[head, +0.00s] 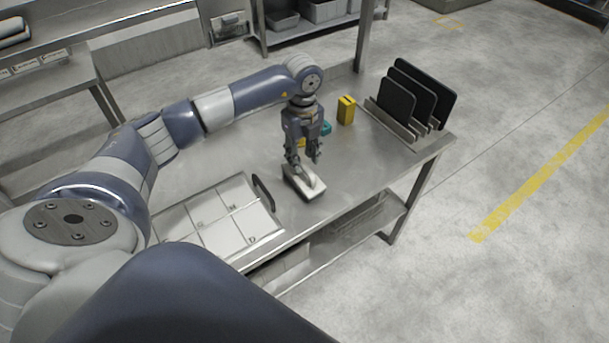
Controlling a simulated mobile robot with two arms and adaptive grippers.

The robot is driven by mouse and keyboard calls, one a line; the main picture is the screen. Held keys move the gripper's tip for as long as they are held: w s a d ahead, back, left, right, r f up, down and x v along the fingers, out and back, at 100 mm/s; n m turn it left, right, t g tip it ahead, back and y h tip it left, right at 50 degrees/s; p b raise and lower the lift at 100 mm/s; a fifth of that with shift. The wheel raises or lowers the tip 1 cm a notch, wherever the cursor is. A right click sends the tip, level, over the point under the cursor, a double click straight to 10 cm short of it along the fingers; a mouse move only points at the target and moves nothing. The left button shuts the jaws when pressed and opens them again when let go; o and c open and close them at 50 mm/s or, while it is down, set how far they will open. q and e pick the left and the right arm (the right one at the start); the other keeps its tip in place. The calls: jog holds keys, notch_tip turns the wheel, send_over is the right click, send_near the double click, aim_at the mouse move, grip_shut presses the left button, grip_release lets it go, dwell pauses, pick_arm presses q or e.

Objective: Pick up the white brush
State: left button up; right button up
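The white brush (304,187) lies on the steel table near its front edge, with a pale base and a raised grip on top. My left gripper (304,158) points down directly over the brush. Its two fingers are apart, and nothing shows held between them. The fingertips are close to the brush's far end and hide a little of it. I cannot tell whether they touch it. My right gripper does not show.
A white compartmented tray (213,222) lies left of the brush, with a black curved piece (264,192) at its right side. A yellow block (346,110) and a teal object (326,128) stand behind. A rack with black panels (397,101) occupies the right end. Bare table lies right of the brush.

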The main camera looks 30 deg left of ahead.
aim_at(303, 165)
pick_arm(q)
notch_tip(303, 165, down, 4)
jog(key=shift+r+p, duration=0.15)
jog(key=shift+p, duration=0.55)
jog(key=shift+f, duration=0.5)
grip_shut()
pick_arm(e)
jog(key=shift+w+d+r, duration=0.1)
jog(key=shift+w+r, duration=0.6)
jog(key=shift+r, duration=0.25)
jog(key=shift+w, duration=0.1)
